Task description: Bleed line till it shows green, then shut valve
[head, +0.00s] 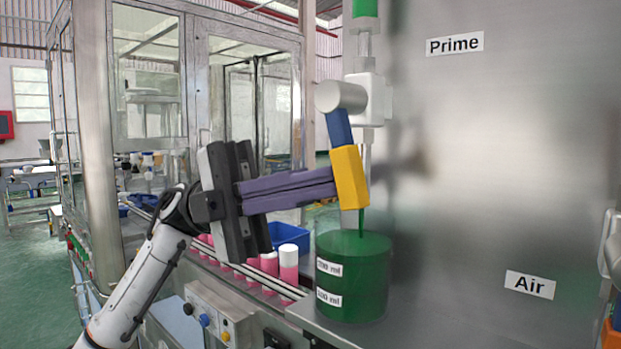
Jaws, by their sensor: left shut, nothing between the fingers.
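The valve (340,96) is a grey round body with a blue lever arm (339,128) and a yellow grip (350,178), hanging down and slightly right. My left gripper (334,183) is shut and empty, its purple fingertips at the left side of the yellow grip, seemingly touching it. Above the valve, a sight tube (364,12) shows green at the top and a pale section below. A thin green stream (361,222) shows below the grip, over a green jar (352,285) with ml marks. The jar looks filled with green. My right gripper is not seen.
A steel panel on the right carries a "Prime" label (455,44) and an "Air" label (530,285). A blue bin (290,237) and a button box (215,312) are nearby.

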